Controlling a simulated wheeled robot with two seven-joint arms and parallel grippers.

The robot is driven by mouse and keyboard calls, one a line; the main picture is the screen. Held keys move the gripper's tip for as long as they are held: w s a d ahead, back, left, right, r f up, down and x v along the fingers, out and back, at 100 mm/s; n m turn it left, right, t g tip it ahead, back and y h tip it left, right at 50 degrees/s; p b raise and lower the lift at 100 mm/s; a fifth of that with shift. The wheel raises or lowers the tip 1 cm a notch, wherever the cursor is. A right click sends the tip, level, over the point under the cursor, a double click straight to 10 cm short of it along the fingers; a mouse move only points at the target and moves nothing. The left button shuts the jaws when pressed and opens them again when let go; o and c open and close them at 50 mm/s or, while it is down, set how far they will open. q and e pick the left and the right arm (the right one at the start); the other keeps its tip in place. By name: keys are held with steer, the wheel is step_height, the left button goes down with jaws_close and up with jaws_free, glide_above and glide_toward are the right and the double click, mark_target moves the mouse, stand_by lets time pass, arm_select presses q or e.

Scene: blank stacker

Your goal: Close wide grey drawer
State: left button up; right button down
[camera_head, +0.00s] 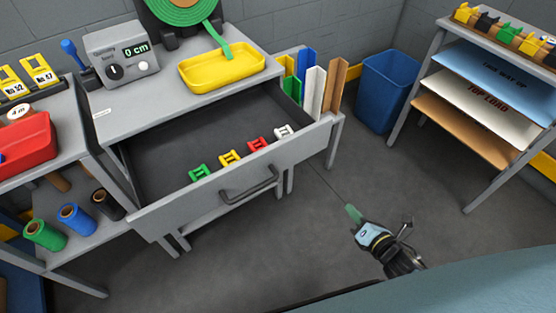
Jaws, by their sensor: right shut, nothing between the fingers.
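The wide grey drawer (222,206) is pulled out from under the grey bench top in the left half of the view. Its dark handle (250,186) is on the front panel. Several small coloured plastic pieces, green, yellow, red and white, stand in a row inside, near the front panel. My right gripper (354,213) is shut and empty, over the floor to the right of the drawer front. It is clear of the handle and the panel. My left gripper is not in view.
The bench top (155,95) carries a yellow tray (222,70) and a scale-like box (122,55). Upright coloured boards stand right of the drawer. A blue bin (388,92) and a sheet rack (480,100) stand farther right. The floor before the drawer is clear.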

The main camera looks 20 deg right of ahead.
step_height(320, 180, up, 9)
steer(key=w+a+n+t+y+b, duration=0.1)
steer(key=w+n+t+y+b, duration=0.15)
steer(key=n, duration=0.75)
steer(key=n+b, duration=0.1)
steer(key=b, duration=0.1)
glide_toward(311, 145)
steer(key=shift+y, duration=0.35)
steer(key=x, duration=0.5)
steer(key=shift+w, duration=0.45)
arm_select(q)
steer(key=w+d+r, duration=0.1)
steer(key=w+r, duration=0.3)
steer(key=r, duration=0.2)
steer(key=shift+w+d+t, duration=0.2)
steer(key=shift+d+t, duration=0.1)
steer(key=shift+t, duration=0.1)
arm_select(e)
steer(key=shift+w+a, duration=0.15)
steer(key=shift+w, duration=0.35)
